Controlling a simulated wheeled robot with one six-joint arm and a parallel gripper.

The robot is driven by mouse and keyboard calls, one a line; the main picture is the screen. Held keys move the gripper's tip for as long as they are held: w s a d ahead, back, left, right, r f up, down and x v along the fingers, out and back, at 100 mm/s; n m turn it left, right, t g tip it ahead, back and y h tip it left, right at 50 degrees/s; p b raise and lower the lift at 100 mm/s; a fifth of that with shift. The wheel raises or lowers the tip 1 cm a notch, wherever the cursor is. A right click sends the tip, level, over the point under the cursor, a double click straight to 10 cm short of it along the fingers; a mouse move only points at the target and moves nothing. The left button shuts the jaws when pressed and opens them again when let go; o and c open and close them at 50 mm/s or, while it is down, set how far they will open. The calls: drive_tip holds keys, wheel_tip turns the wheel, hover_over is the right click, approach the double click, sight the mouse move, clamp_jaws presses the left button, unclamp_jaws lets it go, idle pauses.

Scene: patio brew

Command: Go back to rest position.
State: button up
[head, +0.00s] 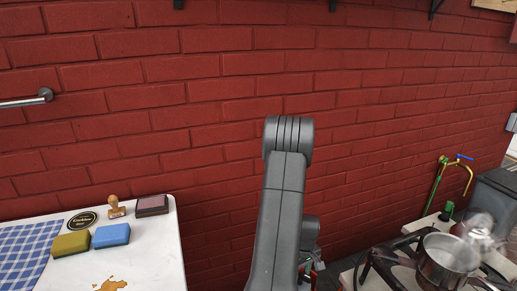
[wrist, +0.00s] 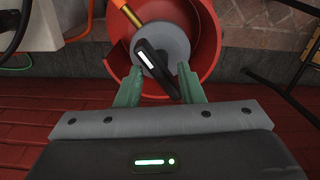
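My gripper (wrist: 160,71) shows in the wrist view with its two green fingers wide apart. A black object with a white stripe (wrist: 155,70) shows between and beyond the fingertips, over a grey round disc (wrist: 176,42) inside a red round container (wrist: 206,62). I see no clear grip on the black object; its exact height is hard to tell. In the head view my arm stands in the middle, before the brick wall, and hides most of what lies low behind it.
A steaming metal pot (head: 445,262) stands on a stove at right. A brick wall (head: 220,90) closes the back.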

drive_tip(key=m+p, duration=0.1)
drive_tip(key=m, duration=0.3)
drive_tip(key=shift+p, duration=0.3)
idle(0.3)
